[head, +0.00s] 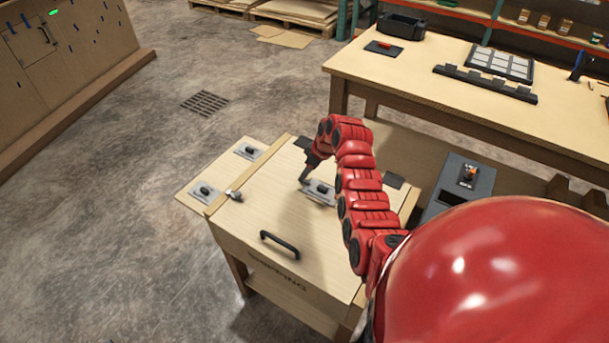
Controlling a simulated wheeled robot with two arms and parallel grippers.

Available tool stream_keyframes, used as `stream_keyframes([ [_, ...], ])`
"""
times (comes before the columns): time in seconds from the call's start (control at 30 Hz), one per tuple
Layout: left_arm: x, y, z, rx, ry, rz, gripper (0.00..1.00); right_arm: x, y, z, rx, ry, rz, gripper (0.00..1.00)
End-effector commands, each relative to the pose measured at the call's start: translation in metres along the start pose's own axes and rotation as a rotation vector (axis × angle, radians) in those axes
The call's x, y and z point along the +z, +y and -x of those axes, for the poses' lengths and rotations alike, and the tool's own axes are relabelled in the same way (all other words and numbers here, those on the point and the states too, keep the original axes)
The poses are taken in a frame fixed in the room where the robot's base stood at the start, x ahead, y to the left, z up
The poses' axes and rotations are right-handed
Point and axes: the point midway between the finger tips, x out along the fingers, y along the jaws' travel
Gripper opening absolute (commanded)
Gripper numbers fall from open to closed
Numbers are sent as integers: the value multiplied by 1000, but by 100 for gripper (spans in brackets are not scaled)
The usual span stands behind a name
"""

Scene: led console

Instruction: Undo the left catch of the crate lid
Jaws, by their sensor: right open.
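The wooden crate (290,290) stands in the middle, with a pale flat lid (250,222) on top and a black bar handle (280,244) near its front edge. A small metallic piece (234,195), perhaps the left catch, sits at the lid's left edge; I cannot tell if it is fastened. My right arm reaches over the lid from the right. Its gripper (304,175) is open and points down beside a grey plate with a black knob (320,189); I cannot tell if they touch. The gripper is apart from the metallic piece. My left gripper is out of view.
A side board on the left carries two plates with black knobs, a front one (205,192) and a back one (247,151). A grey box (465,178) stands right of the crate. A long workbench (430,85) runs behind. The floor at left is clear.

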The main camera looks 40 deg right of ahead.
Motion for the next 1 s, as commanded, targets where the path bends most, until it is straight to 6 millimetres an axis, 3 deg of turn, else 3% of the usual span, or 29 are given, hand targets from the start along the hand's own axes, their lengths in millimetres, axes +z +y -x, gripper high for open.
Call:
stream_keyframes([
  [0.3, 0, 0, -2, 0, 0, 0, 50, 0, 0, -25, -2, -1, 0, 46],
  [0.7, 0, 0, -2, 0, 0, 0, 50, 1, 0, -29, -1, 0, -1, 46],
  [0.93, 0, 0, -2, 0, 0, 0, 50, 1, 0, -29, 0, 0, -1, 5],
  [1.0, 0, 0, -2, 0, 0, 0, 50, 1, 0, -29, 0, 0, -1, 0],
])
